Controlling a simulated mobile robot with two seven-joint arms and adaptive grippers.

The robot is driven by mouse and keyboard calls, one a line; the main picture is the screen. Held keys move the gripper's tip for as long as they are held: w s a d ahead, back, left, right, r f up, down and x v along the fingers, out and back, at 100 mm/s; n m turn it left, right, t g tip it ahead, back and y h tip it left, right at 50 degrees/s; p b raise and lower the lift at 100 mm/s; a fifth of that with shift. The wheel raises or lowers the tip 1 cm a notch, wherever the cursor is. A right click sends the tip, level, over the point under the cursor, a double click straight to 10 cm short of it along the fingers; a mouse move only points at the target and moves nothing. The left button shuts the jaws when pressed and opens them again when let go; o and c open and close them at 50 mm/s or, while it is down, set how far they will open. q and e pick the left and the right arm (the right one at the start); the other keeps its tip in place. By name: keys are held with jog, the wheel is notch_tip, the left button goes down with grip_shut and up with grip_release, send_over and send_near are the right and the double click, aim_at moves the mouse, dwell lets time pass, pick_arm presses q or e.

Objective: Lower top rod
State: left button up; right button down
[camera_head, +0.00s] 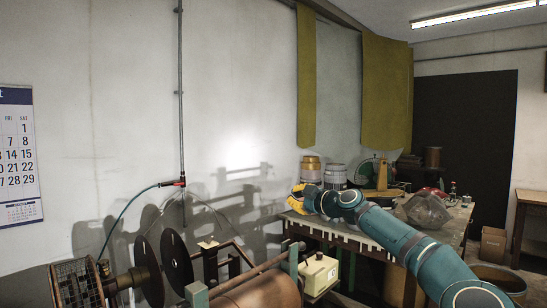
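The winding machine stands at the bottom of the view, with a large copper-brown roll (258,293) in front. A brown rod (250,272) runs slantwise just above the roll, between greenish end posts. I cannot tell for sure whether it is the top rod. My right gripper (292,197) has yellow fingers and reaches in from the right, high above and behind the roll. Its fingers look apart and hold nothing that I can see. It is clear of the rod in the picture. My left gripper is out of view.
Two black discs (177,266) and a wire cage (76,287) stand at the left of the machine. A cream box (319,273) sits to its right. Behind my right arm, a workbench (447,234) carries pots and a clear bag (427,209). A bucket (497,279) stands at right.

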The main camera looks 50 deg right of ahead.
jog(key=w+a+r+n, duration=0.1)
jog(key=a+r+n, duration=0.3)
jog(key=a+r, duration=0.6)
jog(key=shift+r, duration=0.95)
jog(key=shift+d, duration=0.1)
